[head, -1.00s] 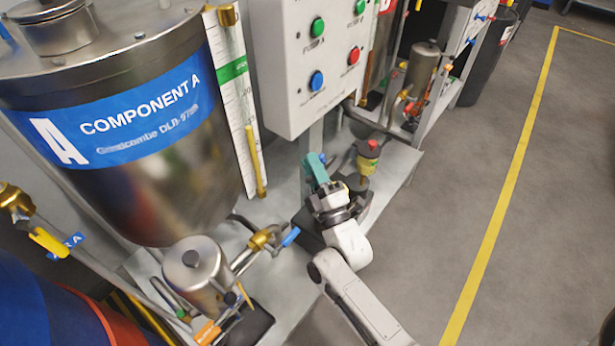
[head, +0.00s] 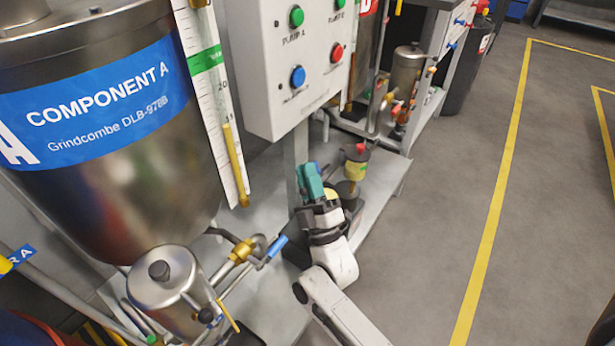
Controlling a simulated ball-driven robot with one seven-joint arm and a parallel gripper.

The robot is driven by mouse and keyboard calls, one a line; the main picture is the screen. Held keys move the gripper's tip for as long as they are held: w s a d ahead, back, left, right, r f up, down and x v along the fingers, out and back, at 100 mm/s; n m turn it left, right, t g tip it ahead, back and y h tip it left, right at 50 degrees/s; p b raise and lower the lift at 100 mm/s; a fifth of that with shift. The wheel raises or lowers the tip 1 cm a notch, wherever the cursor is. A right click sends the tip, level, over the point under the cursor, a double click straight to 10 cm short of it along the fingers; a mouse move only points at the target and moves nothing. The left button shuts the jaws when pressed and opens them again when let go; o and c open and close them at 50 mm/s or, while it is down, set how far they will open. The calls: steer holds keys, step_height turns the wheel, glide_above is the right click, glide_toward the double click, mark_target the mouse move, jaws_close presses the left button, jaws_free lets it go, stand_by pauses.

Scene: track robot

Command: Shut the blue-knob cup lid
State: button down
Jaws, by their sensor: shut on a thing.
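No cup lid with a clearly blue knob shows. A steel cup (head: 168,290) with a lid and dark knob (head: 159,270) stands at lower left. Its lid looks seated on top. A similar steel cup (head: 407,70) with a dark knob stands at the back right. My gripper (head: 316,196) is at the centre, above the grey bench, pointing away from me. It appears shut on a teal piece (head: 310,182), though its fingers are hard to make out. It is well right of the near cup and clearly apart from it.
A red-topped yellowish fitting (head: 356,155) stands just right of my gripper. A blue-handled valve (head: 277,246) lies to its left. The button panel (head: 290,70) hangs above, beside the Component A tank (head: 110,190). Open floor (head: 440,210) lies right.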

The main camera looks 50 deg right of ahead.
steer(key=shift+w+a, duration=0.1)
steer(key=shift+a, duration=0.35)
steer(key=c, duration=1.2)
jaws_free()
steer(key=shift+a, duration=0.1)
steer(key=shift+d, duration=0.2)
steer(key=v, duration=1.1)
steer(key=shift+a, duration=0.1)
